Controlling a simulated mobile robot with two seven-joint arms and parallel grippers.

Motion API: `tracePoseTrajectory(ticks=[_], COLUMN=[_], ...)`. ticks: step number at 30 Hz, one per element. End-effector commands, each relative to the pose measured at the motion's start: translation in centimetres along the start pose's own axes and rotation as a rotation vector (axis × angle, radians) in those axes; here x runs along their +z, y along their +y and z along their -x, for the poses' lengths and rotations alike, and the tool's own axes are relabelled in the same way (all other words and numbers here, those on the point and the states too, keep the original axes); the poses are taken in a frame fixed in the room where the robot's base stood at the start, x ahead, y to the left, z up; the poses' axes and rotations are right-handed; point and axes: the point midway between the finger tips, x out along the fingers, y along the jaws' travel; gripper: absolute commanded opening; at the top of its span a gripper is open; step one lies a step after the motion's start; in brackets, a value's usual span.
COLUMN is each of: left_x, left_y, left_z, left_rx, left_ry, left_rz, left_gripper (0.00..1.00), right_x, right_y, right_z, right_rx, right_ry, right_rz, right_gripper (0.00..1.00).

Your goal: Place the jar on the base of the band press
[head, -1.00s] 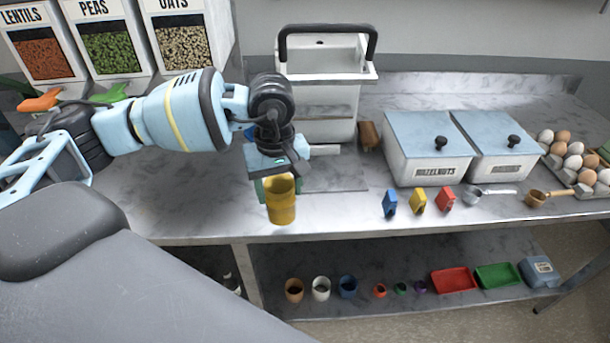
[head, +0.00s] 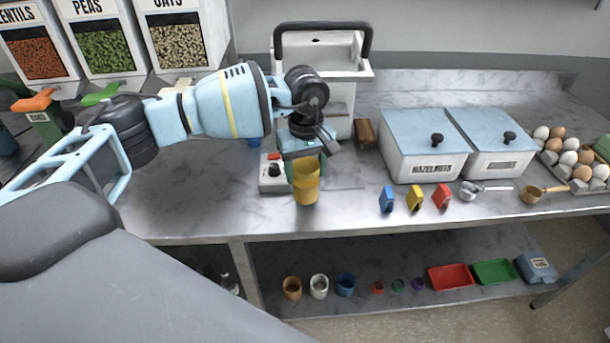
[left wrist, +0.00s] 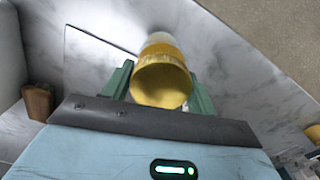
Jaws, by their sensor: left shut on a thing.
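A yellow jar (head: 306,186) is held upright by my left gripper (head: 304,163), near the front part of the counter. In the left wrist view the jar (left wrist: 162,82) sits between the two green fingers, its yellow round end towards the camera and a paler part beyond. The band press (head: 345,90) is a white frame with a black arched handle, standing behind the gripper. A small control box (head: 272,175) with a red button and dark knob shows left of the jar. My arm and gripper hide part of the press and its base. My right gripper is not in view.
Two lidded white bins (head: 425,150) stand right of the press, with a brown block (head: 365,132) between. Blue, yellow and red clips (head: 414,199), scoops and an egg tray (head: 575,160) lie further right. Grain dispensers (head: 115,45) stand back left. A lower shelf holds cups and trays.

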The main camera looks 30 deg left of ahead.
Motion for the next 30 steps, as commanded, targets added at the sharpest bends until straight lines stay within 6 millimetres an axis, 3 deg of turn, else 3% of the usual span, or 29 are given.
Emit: tracePoseTrajectory(ticks=[6,17,18,21,23,30], left_x=[0.0,0.0,0.1,0.0,0.0,0.0], left_y=[0.0,0.0,0.0,0.0,0.0,0.0], left_z=[-1.9,-2.4,-2.4,-2.4,-2.4,-2.3], left_rx=[0.004,0.002,0.0,0.001,0.001,0.001], left_ry=[0.002,0.0,0.0,0.0,0.0,0.0], left_rz=[0.0,0.0,0.0,0.0,0.0,0.0], left_gripper=[0.23,0.23,0.61,0.75,0.79,0.79], right_x=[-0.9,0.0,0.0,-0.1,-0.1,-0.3], right_y=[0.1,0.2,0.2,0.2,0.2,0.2], right_z=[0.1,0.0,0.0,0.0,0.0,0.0], right_rx=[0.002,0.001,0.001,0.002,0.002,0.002], right_ry=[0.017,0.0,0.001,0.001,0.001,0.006], right_rz=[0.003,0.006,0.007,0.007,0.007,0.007], right_gripper=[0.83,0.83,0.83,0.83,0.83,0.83])
